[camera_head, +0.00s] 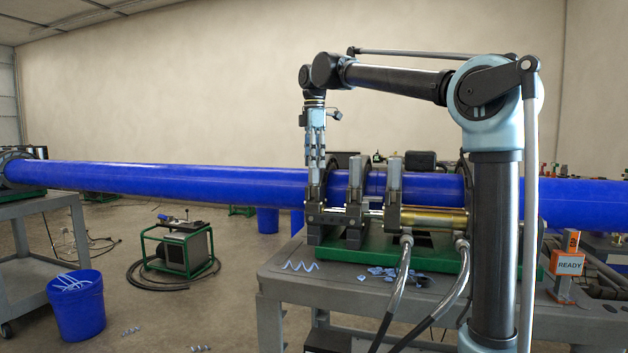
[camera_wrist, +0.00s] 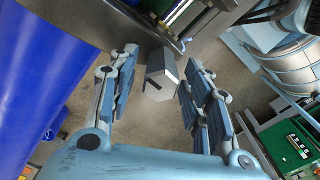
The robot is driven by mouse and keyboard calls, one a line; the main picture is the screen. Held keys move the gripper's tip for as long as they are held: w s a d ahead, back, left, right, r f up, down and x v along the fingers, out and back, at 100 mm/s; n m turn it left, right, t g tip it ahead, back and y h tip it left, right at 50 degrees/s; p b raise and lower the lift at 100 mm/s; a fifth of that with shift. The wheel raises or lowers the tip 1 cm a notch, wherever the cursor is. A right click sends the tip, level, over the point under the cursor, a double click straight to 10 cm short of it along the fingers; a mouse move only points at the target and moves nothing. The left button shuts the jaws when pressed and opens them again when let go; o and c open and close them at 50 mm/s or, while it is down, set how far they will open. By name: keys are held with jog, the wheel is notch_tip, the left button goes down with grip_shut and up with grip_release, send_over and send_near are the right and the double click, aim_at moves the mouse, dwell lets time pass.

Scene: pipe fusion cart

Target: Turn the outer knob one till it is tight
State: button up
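My gripper (camera_head: 316,163) points down at the leftmost clamp (camera_head: 313,228) on the blue pipe (camera_head: 220,178). In the wrist view, my gripper (camera_wrist: 163,58) has its two fingers apart. A grey angular knob (camera_wrist: 161,77) shows between them, with a visible gap on its left and its right side close to the right finger. I cannot tell whether that finger touches it. In the head view this knob is mostly hidden by the fingers. Two similar grey upright knobs, (camera_head: 354,187) and (camera_head: 391,174), stand on the clamps to the right.
The clamps sit on a green-framed machine on a grey cart (camera_head: 283,275). Black hoses (camera_head: 398,290) hang from its front. Blue shavings lie on the cart top, and an orange READY sign (camera_head: 570,262) stands at right. A blue bucket (camera_head: 77,305) and green-framed unit (camera_head: 178,250) are on the floor.

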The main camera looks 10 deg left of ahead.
jog(key=c, duration=0.7)
jog(key=shift+m, duration=1.5)
jog(key=shift+m, duration=1.5)
jog(key=shift+m, duration=1.5)
